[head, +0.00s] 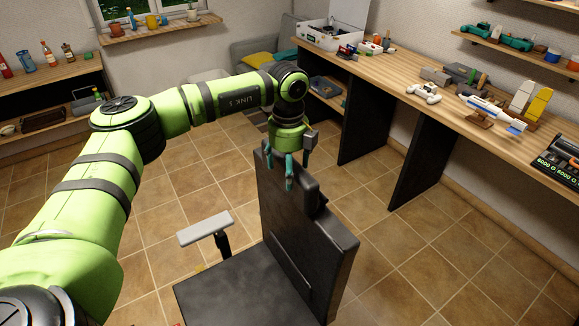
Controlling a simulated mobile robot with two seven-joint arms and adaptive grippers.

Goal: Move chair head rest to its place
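The black chair (318,248) stands on the tiled floor in the middle of the head view, with its backrest upright. A narrower dark piece (309,191) at the top of the backrest looks like the head rest. I cannot tell whether it is fixed there or held. My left gripper (287,172) points down at this top piece, with its teal fingers spread around or beside the upper edge. The frame does not show clearly whether the fingers press on it. My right gripper is not in view.
A chair armrest (204,229) sticks up left of the seat (225,298). A long wooden desk (400,85) with dark side panels runs along the right, carrying a white game controller (424,93) and model aircraft (492,115). Tiled floor is free between the chair and desk.

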